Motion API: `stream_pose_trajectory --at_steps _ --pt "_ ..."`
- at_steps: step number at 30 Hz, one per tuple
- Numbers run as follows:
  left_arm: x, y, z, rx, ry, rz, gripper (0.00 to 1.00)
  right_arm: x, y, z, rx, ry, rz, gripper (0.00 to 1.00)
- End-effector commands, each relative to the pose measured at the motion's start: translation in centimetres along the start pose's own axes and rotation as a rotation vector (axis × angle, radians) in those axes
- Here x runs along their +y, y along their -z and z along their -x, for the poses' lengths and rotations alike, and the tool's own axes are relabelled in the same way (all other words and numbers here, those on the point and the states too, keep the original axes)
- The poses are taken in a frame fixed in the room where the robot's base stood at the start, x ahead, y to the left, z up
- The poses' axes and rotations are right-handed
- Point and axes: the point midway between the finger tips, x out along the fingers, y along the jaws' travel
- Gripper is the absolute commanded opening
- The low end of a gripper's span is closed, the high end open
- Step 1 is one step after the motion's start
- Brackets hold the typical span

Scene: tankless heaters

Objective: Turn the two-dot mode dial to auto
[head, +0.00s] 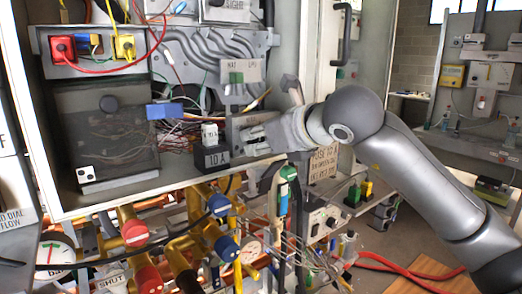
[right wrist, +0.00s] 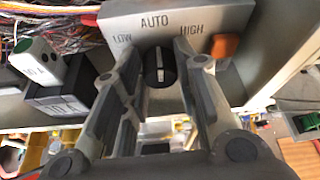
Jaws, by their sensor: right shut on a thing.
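The mode dial (right wrist: 160,67) is a black round knob with a white pointer line, in the right wrist view. It sits on a grey plate (right wrist: 205,15) marked LOW, AUTO and HIGH. The pointer line stands nearly upright, toward AUTO. My right gripper (right wrist: 160,78) has its fingers on both sides of the dial and is shut on it. In the head view my right gripper (head: 250,133) reaches in from the right and covers the dial. A white tile with two dots (head: 86,175) shows at the cabinet's lower left. My left gripper is not in view.
An orange part (right wrist: 223,47) sits right of the dial. A white block (right wrist: 38,62) and a black block (right wrist: 62,97) stand to its left. Loose wires (head: 185,132) lie behind. Below are yellow pipes with red and blue valves (head: 135,233).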

Motion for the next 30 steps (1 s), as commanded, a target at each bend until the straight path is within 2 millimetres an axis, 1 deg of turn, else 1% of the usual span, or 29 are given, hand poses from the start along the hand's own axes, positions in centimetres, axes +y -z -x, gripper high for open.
stream_pose_trajectory --at_steps 1,4,18,19,20,21,30 --pt "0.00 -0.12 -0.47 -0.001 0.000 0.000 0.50 0.05 0.17 -0.06 0.000 0.006 0.014 0.04" --pt "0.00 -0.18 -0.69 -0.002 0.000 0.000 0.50 0.08 0.11 -0.04 0.001 0.014 0.035 0.04" --pt "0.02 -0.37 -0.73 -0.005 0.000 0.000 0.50 0.10 0.02 -0.01 0.002 0.018 0.047 0.04" --pt "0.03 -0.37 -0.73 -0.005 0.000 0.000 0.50 0.10 0.02 -0.01 0.002 0.018 0.047 0.32" --pt "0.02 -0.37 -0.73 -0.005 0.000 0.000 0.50 0.09 0.02 -0.01 0.002 0.018 0.047 0.36" --pt "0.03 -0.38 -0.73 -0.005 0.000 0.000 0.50 0.09 0.02 -0.01 0.002 0.018 0.047 0.37" --pt "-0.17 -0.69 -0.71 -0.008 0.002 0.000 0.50 0.06 -0.01 0.14 0.001 0.018 0.046 0.37"
